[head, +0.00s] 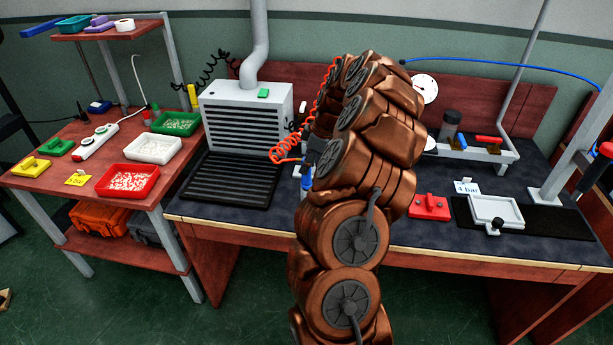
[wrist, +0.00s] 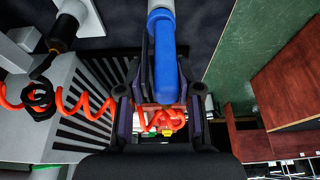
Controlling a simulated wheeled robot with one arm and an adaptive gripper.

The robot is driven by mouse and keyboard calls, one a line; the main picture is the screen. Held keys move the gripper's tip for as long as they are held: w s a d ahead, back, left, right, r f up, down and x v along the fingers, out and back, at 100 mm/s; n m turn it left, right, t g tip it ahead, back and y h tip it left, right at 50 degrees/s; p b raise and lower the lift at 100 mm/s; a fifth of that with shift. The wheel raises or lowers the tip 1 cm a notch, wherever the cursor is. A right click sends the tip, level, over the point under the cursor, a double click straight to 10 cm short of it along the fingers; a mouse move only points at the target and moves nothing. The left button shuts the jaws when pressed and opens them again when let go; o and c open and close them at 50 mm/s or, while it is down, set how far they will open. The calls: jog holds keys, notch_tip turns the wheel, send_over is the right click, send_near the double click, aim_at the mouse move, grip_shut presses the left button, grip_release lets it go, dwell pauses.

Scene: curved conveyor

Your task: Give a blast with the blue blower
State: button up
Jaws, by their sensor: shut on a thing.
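The blue blower (wrist: 167,72) sits between the fingers of my gripper (wrist: 166,60) in the wrist view, with a pale grey tube (wrist: 160,5) at its end. My gripper is shut on it. A red coiled hose (wrist: 72,103) comes from the left and runs in under the gripper. In the head view, my arm hides most of the gripper (head: 314,152). Only a small blue part of the blower (head: 307,183) shows, low over the bench and right of the slatted black panel. The red hose (head: 291,158) is beside it.
A grey vented box (head: 246,115) with a slatted black panel (head: 229,181) stands left of my gripper. A red block (head: 429,207) and a white tray (head: 496,212) lie to the right. A side table (head: 89,152) on the left holds several small trays.

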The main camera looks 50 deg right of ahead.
jog(key=shift+r, duration=3.8)
